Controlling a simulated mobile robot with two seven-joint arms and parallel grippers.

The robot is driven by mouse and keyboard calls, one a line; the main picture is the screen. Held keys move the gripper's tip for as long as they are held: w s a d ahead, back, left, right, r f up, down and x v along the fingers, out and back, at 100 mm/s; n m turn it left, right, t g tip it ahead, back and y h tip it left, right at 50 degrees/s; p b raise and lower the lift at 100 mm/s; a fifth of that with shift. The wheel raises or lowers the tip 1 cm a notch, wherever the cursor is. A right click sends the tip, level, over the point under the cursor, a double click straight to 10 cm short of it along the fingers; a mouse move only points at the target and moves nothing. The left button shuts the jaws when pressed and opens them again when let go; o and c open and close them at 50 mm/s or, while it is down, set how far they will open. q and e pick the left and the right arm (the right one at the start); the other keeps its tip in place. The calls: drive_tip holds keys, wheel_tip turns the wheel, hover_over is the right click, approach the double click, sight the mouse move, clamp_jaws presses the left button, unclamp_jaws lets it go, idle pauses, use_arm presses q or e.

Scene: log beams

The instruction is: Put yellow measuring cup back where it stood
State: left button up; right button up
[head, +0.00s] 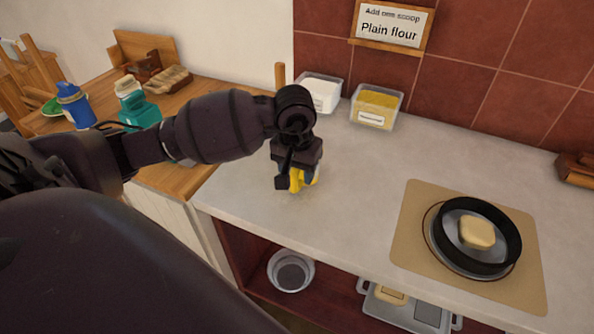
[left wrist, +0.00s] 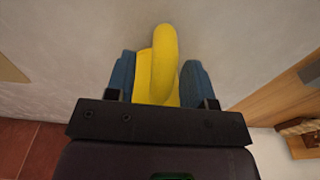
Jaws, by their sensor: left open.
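The yellow measuring cup (head: 297,180) is at the left part of the pale counter, mostly hidden behind my left gripper in the head view. In the left wrist view the yellow cup (left wrist: 163,65) shows its curved handle between the two blue fingers. My left gripper (head: 290,183) points down at the cup, with its fingers (left wrist: 158,80) on either side of it. The fingers are open, with a small gap at the right of the handle. Whether the cup's base rests on the counter is hidden. My right gripper is not in view.
A tub of white powder (head: 320,92) and a tub of yellow grains (head: 376,107) stand at the wall under a "Plain flour" sign (head: 391,27). A black round pan (head: 476,235) sits on a tan mat (head: 415,225) at the right. The counter between is clear.

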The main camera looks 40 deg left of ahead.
use_arm(q)
drive_tip(key=r, duration=0.7)
drive_tip(key=s+r, duration=0.1)
drive_tip(key=r, duration=0.3)
drive_tip(key=shift+d+r, duration=0.1)
drive_tip(key=shift+r, duration=0.25)
